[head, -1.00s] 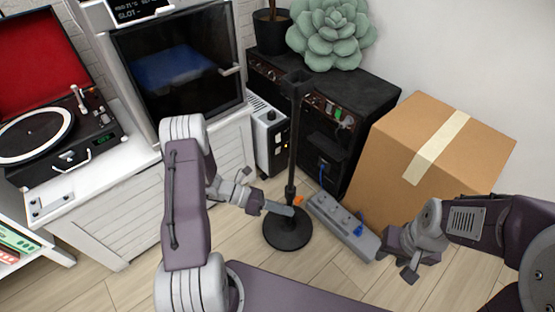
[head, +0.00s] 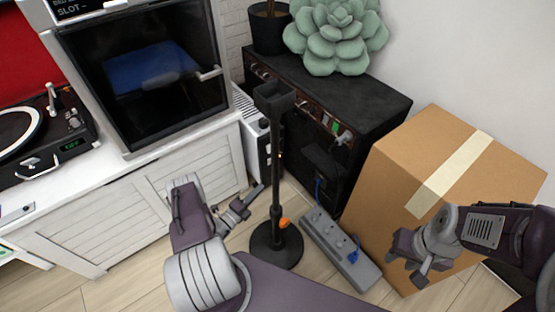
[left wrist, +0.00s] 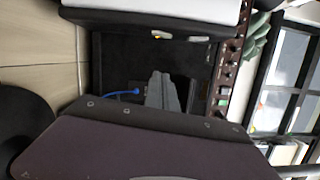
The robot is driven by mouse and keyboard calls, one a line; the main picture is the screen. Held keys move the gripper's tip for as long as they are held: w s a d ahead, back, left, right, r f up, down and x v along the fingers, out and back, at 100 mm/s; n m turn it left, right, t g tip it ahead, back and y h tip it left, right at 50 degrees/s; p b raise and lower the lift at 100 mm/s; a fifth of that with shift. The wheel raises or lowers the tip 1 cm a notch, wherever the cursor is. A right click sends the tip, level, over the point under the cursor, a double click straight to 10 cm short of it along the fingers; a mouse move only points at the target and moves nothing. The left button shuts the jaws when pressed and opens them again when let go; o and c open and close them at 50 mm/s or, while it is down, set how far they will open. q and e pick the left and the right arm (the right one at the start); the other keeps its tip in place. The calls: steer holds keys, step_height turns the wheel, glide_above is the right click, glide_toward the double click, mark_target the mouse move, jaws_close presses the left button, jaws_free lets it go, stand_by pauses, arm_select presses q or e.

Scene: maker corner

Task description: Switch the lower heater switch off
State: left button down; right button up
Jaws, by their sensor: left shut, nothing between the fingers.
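The heater (head: 249,128) is a narrow white box with a dark front panel, standing between the white cabinet and the black amplifier cabinet. In the head view the stand partly hides its panel, and the switches are too small to read. In the left wrist view the heater (left wrist: 150,7) lies sideways along the top, with two small light marks on its dark side; their setting cannot be told. My left gripper (head: 257,190) is shut and empty, low in front of the heater and apart from it. It also shows in the left wrist view (left wrist: 164,80). My right gripper (head: 408,270) is before the carton; its jaw state is unclear.
A black stand (head: 276,180) with a round base rises close right of my left gripper. A grey power strip (head: 335,250) with blue plugs lies on the floor. A carton (head: 400,170) stands at right, the black amplifier cabinet (head: 370,105) behind.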

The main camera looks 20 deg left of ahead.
mark_target(270, 161)
arm_select(q)
steer(key=w+b, duration=0.7)
steer(key=w, duration=0.4)
steer(key=shift+w+a+r, duration=0.25)
steer(key=shift+a+r, duration=0.05)
steer(key=shift+r, duration=0.15)
